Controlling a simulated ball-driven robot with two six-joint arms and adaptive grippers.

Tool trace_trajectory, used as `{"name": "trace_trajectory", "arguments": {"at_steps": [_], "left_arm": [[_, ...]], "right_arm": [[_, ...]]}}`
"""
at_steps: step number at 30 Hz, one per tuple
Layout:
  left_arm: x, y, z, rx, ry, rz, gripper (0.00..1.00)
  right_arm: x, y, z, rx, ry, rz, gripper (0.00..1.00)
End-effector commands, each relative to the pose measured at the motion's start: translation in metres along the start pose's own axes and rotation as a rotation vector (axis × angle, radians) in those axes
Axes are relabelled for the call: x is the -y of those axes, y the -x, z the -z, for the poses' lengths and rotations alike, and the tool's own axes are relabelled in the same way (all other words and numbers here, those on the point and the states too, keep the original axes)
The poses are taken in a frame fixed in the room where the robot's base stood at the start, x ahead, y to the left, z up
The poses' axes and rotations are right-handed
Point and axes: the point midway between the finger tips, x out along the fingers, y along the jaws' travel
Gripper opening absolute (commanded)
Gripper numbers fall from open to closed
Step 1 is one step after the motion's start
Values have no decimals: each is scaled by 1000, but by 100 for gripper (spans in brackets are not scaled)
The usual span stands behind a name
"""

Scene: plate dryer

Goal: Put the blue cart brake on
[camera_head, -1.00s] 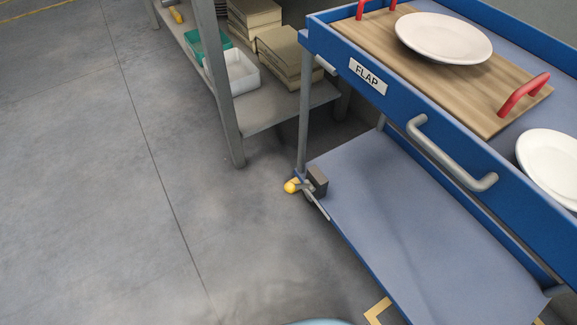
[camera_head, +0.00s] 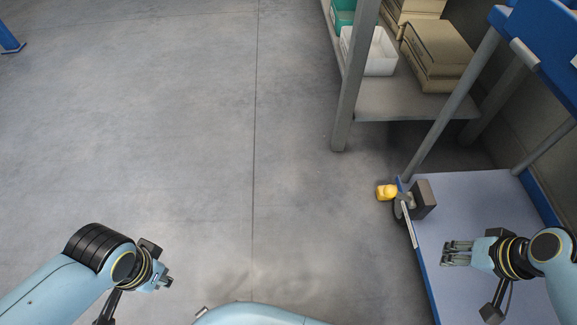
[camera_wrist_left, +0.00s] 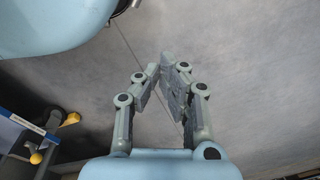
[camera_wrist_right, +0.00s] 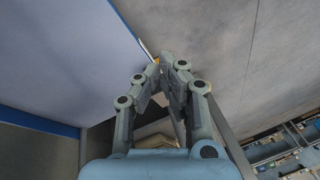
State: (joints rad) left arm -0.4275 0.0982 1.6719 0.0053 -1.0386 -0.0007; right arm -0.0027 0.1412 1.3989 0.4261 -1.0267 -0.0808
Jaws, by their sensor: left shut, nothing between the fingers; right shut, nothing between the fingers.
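The blue cart (camera_head: 455,215) stands at the right, its pale lower deck low over the floor. Whether the brake is on cannot be told. My right gripper (camera_head: 447,253) is shut and empty over the lower deck, below and right of the pedal in the picture. In the right wrist view, a bit of yellow shows behind its fingertips (camera_wrist_right: 166,62). My left gripper (camera_head: 168,282) is shut and empty above open floor, far left of the cart.
A grey shelf rack (camera_head: 355,90) stands beyond the cart corner, with a white bin (camera_head: 368,52) and beige boxes (camera_head: 440,55) on it. The floor (camera_head: 200,130) left of the cart is clear. A blue post (camera_head: 10,40) shows at the far left.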

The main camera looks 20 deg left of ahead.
Motion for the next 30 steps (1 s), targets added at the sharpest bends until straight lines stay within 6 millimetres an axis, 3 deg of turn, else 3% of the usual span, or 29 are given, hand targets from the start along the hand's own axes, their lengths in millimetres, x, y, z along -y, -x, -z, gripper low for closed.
{"name": "trace_trajectory", "arguments": {"at_steps": [1, 3, 6, 10, 15, 23, 30], "left_arm": [[-3, -9, 0, 1, -5, -1, 0], [-5, -4, 4, -7, -9, -3, 0], [-7, 0, 5, -13, -14, -4, 0], [-9, 2, 5, -19, -17, -5, 0], [-9, 6, 6, -24, -18, -5, 0], [-9, 7, 6, -26, -18, -5, 0], [-14, 16, 18, -68, -18, -17, 0]], "right_arm": [[5, -10, 26, -32, 20, 29, 0], [17, -2, 59, -74, 47, 63, 0], [28, 6, 92, -124, 78, 93, 0], [35, 14, 117, -165, 101, 110, 0], [38, 20, 127, -184, 110, 115, 0], [38, 21, 127, -184, 109, 114, 0], [40, -6, 128, -179, 107, 115, 0]]}}
